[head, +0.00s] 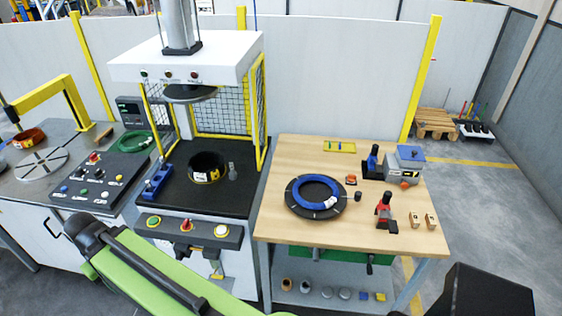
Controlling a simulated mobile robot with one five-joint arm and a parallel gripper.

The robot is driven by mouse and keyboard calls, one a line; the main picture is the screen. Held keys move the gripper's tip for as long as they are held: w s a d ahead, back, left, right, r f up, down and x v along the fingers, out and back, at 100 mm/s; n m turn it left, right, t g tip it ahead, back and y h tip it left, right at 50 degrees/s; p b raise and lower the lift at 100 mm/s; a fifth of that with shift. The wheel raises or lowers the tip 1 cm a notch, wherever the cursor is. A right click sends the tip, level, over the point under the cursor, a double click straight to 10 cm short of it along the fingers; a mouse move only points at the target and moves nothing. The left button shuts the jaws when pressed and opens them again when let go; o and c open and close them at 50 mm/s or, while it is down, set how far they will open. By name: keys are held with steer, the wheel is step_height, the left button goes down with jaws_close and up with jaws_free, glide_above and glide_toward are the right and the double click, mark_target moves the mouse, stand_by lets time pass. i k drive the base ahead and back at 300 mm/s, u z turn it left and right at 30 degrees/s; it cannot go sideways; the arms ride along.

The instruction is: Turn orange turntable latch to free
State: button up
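The turntable (291,206) is a black disc on the wooden workbench, with a blue coil (299,186) lying on it. A small orange part (351,180), which looks like the latch, sits at the right edge of the turntable. It is too small to tell which way it is turned. A black knob (358,196) stands just below it. My green arm crosses the lower left of the head view, well short of the turntable. My gripper's fingers do not show.
The wooden bench (290,150) also bears a grey and blue device (404,165), a red-handled tool (384,209), two small wooden blocks (423,221) and a yellow tray (339,146). A press (190,60) stands left of the bench. The bench's front edge is clear.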

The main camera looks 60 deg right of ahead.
mark_target(351, 178)
steer(key=z, duration=5.5)
steer(key=i, duration=0.1)
steer(key=u, duration=2.8)
steer(key=k, duration=0.75)
steer(key=u, duration=0.25)
steer(key=i, duration=0.75)
steer(key=z, duration=0.15)
